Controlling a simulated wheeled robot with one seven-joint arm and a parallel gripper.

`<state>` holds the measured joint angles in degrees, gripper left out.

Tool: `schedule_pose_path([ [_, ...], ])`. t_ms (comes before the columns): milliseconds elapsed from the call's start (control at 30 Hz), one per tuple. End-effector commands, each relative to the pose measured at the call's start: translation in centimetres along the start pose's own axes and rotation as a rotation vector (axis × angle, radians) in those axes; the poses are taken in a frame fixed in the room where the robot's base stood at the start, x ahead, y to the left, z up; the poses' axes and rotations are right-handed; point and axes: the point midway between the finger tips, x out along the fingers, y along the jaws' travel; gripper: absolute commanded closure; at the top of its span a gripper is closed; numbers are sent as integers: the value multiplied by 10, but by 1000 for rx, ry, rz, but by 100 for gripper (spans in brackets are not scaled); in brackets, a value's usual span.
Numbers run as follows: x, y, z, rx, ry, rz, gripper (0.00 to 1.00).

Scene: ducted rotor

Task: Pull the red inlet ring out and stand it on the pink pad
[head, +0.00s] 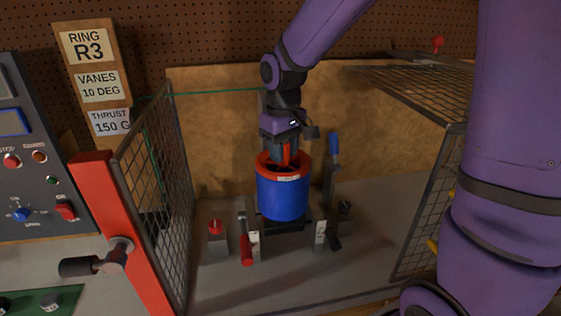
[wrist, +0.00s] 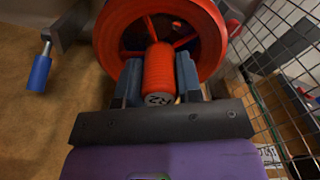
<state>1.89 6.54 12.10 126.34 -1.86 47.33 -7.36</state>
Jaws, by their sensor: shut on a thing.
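The red inlet ring (head: 303,166) sits at the top of the blue duct (head: 283,197) in the head view. In the wrist view the ring (wrist: 109,38) has thin red spokes running to a ribbed red grip (wrist: 158,68), whose end face reads R2. My gripper (head: 284,151) comes down from above with its fingers over the ring's middle. In the wrist view my gripper (wrist: 159,75) has one finger on each side of the red grip and is shut on it. I cannot tell whether the ring has lifted from the duct. I see no pink pad.
A mesh guard panel (head: 155,195) stands at left, with a mesh frame (head: 425,90) at right. A red-handled clamp (head: 246,248) and a blue-handled one (head: 334,146) flank the duct. The sign (head: 88,47) reads RING R3.

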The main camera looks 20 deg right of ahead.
Motion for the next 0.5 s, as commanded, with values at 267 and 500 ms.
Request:
schedule_pose_path([
  [267,-5,0,0,0,2,0,90],
  [500,-9,0,0,0,1,0,90],
])
